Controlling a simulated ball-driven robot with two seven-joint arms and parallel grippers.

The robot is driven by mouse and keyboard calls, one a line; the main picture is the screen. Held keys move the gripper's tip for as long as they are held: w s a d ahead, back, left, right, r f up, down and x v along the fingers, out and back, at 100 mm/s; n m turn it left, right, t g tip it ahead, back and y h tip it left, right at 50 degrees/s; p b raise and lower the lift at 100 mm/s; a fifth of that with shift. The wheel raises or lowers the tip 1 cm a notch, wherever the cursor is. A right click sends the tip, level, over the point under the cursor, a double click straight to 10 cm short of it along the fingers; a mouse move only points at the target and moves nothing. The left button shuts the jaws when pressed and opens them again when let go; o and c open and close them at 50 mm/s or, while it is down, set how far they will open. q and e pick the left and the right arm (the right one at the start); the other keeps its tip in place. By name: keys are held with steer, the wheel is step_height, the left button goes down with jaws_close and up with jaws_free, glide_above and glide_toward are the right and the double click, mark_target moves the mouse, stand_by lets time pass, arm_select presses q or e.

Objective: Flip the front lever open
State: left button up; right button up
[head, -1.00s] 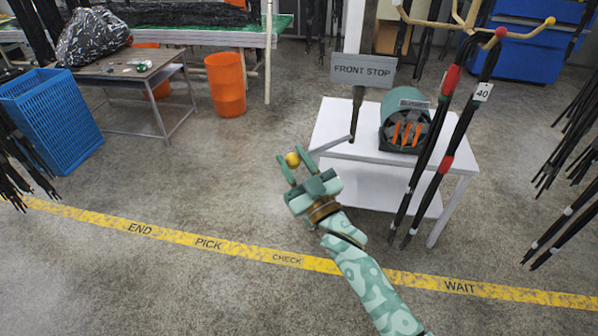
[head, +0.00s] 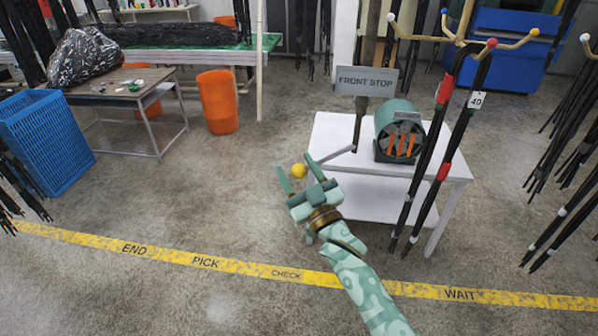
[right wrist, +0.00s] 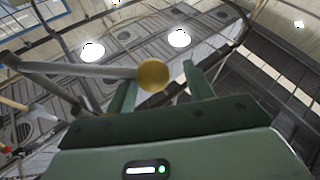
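The front lever is a thin grey rod (head: 335,156) running out to the left from the post under the grey "FRONT STOP" sign (head: 366,80). It ends in a yellow ball (head: 299,171). My right gripper (head: 297,167) is open, with one green finger on each side of the ball. In the right wrist view the ball (right wrist: 153,75) sits between the spread fingertips (right wrist: 158,76), with a clear gap to the right finger. Whether the left finger touches it I cannot tell. The rod comes in from the left there. My left gripper is not in view.
A white table (head: 340,132) carries a green drum-shaped unit (head: 396,118) with orange strips. Dark hoses (head: 452,130) with red bands hang right of it. A yellow floor line (head: 235,267) crosses the front.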

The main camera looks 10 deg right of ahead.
steer(key=shift+w+d+f, duration=0.1)
steer(key=shift+d+f, duration=0.1)
steer(key=shift+f, duration=0.35)
steer(key=shift+s+f, duration=0.2)
steer(key=shift+f, duration=0.1)
steer(key=r+b+v, duration=0.1)
steer(key=b+v, duration=0.2)
steer(key=v, duration=1.2)
steer(key=shift+s, duration=0.4)
steer(key=shift+o, duration=0.2)
steer(key=shift+d, duration=0.1)
